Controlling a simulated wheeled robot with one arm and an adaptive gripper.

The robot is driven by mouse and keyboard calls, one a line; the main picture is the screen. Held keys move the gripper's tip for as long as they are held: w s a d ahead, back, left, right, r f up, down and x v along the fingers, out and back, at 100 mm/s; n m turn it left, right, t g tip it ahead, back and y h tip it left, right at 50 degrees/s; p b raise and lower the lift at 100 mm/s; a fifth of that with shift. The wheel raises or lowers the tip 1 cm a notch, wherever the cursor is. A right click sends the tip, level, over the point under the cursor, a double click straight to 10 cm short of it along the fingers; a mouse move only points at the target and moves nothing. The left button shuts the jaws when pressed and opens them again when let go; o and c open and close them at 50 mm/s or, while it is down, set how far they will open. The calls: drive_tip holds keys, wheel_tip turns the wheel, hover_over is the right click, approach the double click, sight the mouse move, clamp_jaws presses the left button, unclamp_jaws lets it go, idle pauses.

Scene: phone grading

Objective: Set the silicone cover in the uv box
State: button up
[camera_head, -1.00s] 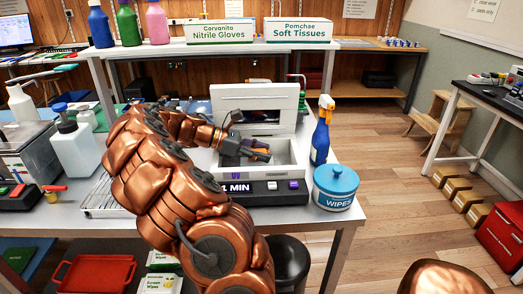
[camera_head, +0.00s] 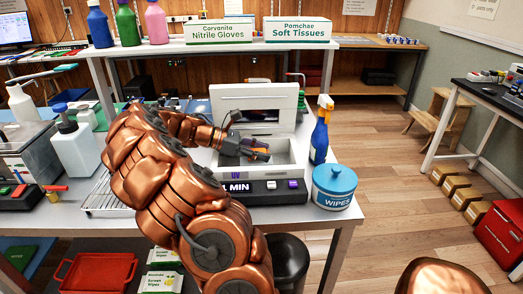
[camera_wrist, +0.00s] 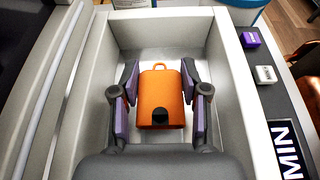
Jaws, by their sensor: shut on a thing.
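The silicone cover is an orange case with a small loop and a dark cutout. In the wrist view the silicone cover (camera_wrist: 160,88) is between the fingers of my gripper (camera_wrist: 160,103), which is shut on it. The cover is within the walls of the white UV box (camera_wrist: 232,100), over its pale floor; I cannot tell whether it touches the floor. In the head view the UV box (camera_head: 283,188) has its lid raised at the back. My gripper (camera_head: 262,154) reaches into the box from the left, with a bit of orange showing at its fingers.
A blue spray bottle (camera_head: 319,138) and a wipes tub (camera_head: 334,187) stand close to the right of the box. A white pump bottle (camera_head: 76,150) and a wire rack (camera_head: 100,200) are to the left. A shelf (camera_head: 180,48) runs behind.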

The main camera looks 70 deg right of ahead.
drive_tip(key=shift+o, duration=0.2)
drive_tip(key=shift+s+a+f+p, duration=0.1)
drive_tip(key=shift+a+f+p, duration=0.1)
drive_tip(key=shift+f, duration=0.35)
drive_tip(key=shift+a+f+p, duration=0.15)
drive_tip(key=shift+f, duration=0.4)
drive_tip(key=shift+d+r, duration=0.1)
drive_tip(key=shift+r, duration=0.1)
drive_tip(key=shift+c, duration=0.6)
drive_tip(key=o, duration=1.2)
drive_tip(key=shift+w+d+r, duration=0.1)
drive_tip(key=shift+w+r, duration=0.2)
